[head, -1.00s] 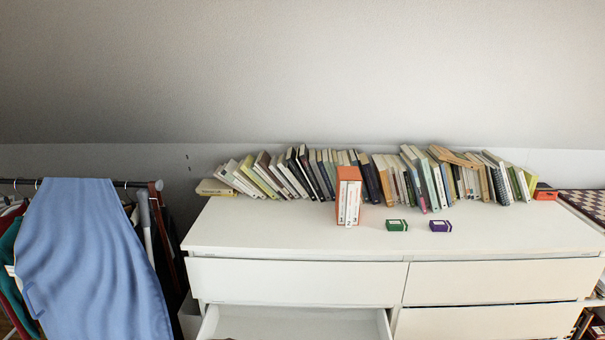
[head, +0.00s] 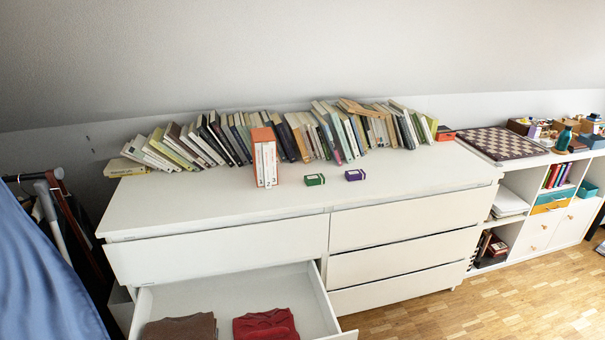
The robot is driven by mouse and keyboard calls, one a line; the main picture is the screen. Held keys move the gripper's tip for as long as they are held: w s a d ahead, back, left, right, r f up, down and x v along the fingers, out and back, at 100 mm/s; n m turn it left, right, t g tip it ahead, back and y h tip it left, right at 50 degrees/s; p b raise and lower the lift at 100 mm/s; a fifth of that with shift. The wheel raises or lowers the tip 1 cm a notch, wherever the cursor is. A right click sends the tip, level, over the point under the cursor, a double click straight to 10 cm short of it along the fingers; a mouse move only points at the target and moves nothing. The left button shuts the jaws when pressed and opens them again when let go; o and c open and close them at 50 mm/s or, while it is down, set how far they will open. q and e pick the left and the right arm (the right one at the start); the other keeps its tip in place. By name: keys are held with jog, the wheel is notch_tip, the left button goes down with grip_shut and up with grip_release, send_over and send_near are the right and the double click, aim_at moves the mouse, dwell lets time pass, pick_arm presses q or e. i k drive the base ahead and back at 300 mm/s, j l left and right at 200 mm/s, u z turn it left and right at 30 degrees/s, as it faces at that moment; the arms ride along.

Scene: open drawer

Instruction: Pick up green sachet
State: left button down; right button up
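The green sachet (head: 314,180) is a small green block with a pale label. It lies on top of the white dresser (head: 430,185), near the middle. A similar purple sachet (head: 355,175) lies just to its right, apart from it. A boxed set of books with an orange top (head: 264,155) stands upright to its left. Neither of my grippers shows in the head view.
A long row of leaning books (head: 230,138) runs along the back. A lower left drawer (head: 225,292) is open with folded brown (head: 180,328) and red clothes (head: 265,325). A chessboard (head: 503,143) tops the shelf at right. Wooden floor (head: 440,318) is clear at right.

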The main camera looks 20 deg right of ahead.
aim_at(319, 179)
jog(key=l+z, duration=0.15)
jog(key=z, duration=0.25)
jog(key=i+z, duration=0.15)
jog(key=z, duration=0.3)
jog(key=i+l+z, duration=0.1)
jog(key=z, duration=0.3)
jog(key=i+l+z, duration=0.15)
jog(key=z, duration=0.2)
jog(key=i+z, duration=0.35)
jog(key=i+l+z, duration=0.2)
jog(key=i, duration=0.6)
jog(key=i+u, duration=0.55)
jog(key=u, duration=0.35)
jog(key=i+u, duration=0.1)
jog(key=u, duration=0.3)
jog(key=l+u, duration=0.1)
jog(key=u, duration=0.35)
jog(key=i+l+u, duration=0.1)
jog(key=u, duration=0.3)
